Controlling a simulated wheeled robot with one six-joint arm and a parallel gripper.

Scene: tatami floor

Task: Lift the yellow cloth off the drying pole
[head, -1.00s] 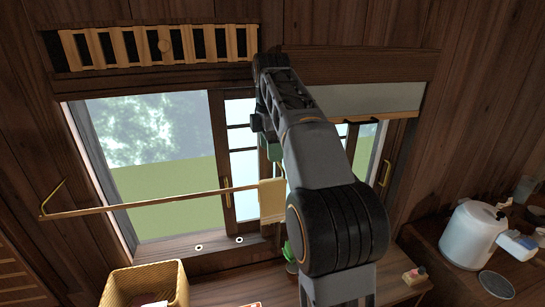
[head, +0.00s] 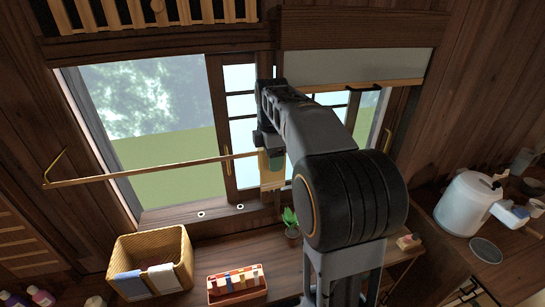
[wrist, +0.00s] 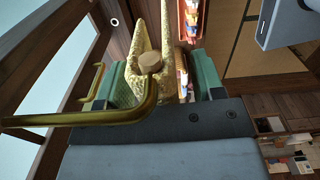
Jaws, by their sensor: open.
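The yellow cloth (head: 271,181) hangs over the right end of the thin drying pole (head: 150,170) in front of the window. Its upper part is hidden by my gripper in the head view. In the wrist view the patterned cloth (wrist: 143,35) hangs between the two green finger pads of my gripper (wrist: 160,78). The gripper is open, with one pad on each side of the cloth. A round tan pole end (wrist: 150,62) and a bent brass bracket (wrist: 85,118) show close in front of the gripper. Whether the pads touch the cloth, I cannot tell.
Below the pole, a wicker basket (head: 178,243) with blue and white cloths over its rim stands on the counter (head: 205,257). Beside it are a red tray (head: 239,296) with small items and a potted plant (head: 290,217). A white pot (head: 466,208) stands at the right.

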